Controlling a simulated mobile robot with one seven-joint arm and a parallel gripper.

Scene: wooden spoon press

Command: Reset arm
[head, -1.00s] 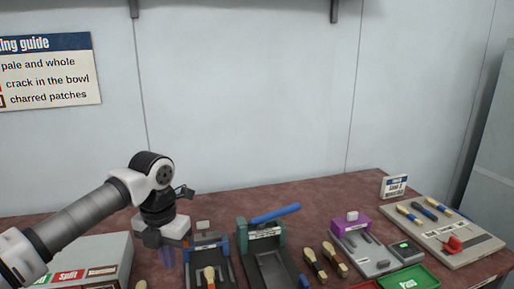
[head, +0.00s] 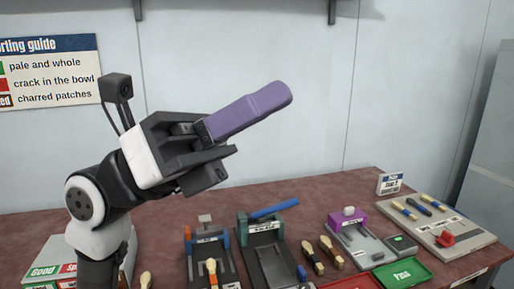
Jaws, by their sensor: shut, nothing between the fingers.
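My gripper (head: 278,97) is raised high above the bench (head: 300,205) at the left and middle of the head view. Its purple fingers are shut together with nothing between them, and they point up and to the right. My wrist and a small camera on a stalk show beside it. The gripper is apart from everything on the bench. Below it stand a grey and blue press (head: 190,262) with a pale-ended spoon (head: 211,268) in it, and a green press (head: 243,232) with a blue lever (head: 274,210).
Two dark-and-pale spoons (head: 312,258) lie beside the green press. A purple-topped device (head: 346,222), a green tray (head: 418,280), a red tray (head: 345,284) and a tool board (head: 470,237) stand to the right. Labelled boxes (head: 45,255) are at left. The air above the bench's right side is clear.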

